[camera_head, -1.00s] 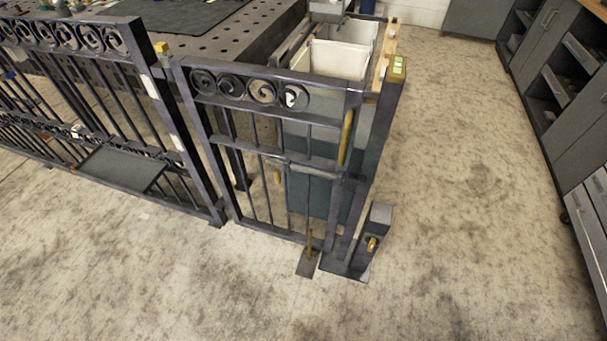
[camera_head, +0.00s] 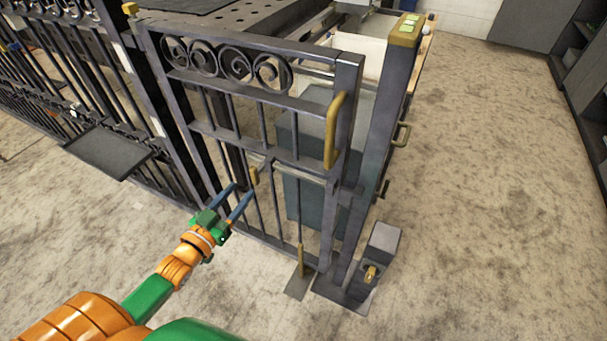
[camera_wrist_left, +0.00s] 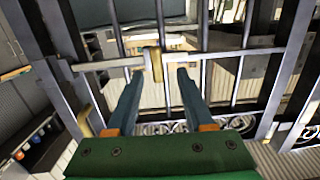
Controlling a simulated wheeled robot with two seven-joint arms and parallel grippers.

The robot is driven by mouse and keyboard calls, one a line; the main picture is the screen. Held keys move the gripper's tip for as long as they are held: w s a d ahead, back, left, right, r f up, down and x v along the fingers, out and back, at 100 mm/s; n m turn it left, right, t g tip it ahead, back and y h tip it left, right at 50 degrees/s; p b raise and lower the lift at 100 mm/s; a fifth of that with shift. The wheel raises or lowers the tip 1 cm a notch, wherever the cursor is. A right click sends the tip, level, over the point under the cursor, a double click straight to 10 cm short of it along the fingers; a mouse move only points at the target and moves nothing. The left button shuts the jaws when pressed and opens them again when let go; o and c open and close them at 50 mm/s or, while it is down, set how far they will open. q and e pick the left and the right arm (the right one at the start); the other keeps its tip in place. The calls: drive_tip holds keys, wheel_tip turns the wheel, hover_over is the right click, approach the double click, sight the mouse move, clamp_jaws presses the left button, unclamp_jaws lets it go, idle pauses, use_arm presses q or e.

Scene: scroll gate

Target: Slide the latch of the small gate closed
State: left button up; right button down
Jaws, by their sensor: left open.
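The small dark metal gate (camera_head: 262,112) with a scroll row along its top stands beside its latch post (camera_head: 388,125). The latch is a horizontal sliding bar across the gate bars with a brass knob (camera_head: 254,178). In the left wrist view the bar (camera_wrist_left: 108,63) runs left from the brass knob (camera_wrist_left: 155,65). My left gripper (camera_head: 241,190) is open at the knob. In the left wrist view its blue fingers (camera_wrist_left: 160,75) stand one on either side of the knob, with gaps showing. I cannot tell whether the bar's end enters the post. My right gripper is not in view.
A tall brass pull handle (camera_head: 334,130) stands on the gate's free edge. A brass drop rod (camera_head: 300,260) and a short post with a brass knob (camera_head: 371,272) are near the floor. A fence with a shelf (camera_head: 108,152) stands left. The floor in front is clear.

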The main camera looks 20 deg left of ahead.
sight(251, 173)
use_arm(q)
drive_tip(key=shift+w+d+r+t+h, duration=0.15)
drive_tip(key=shift+w+d+r+t, duration=0.1)
drive_tip(key=shift+w+r, duration=0.35)
drive_tip(key=shift+w+d+r+t+h, duration=0.15)
drive_tip(key=shift+w+d+r+t, duration=0.1)
drive_tip(key=shift+w+r, duration=0.3)
drive_tip(key=w+b, duration=0.1)
drive_tip(key=w, duration=0.3)
drive_tip(key=shift+w, duration=0.4)
clamp_jaws()
drive_tip(key=shift+f, duration=0.1)
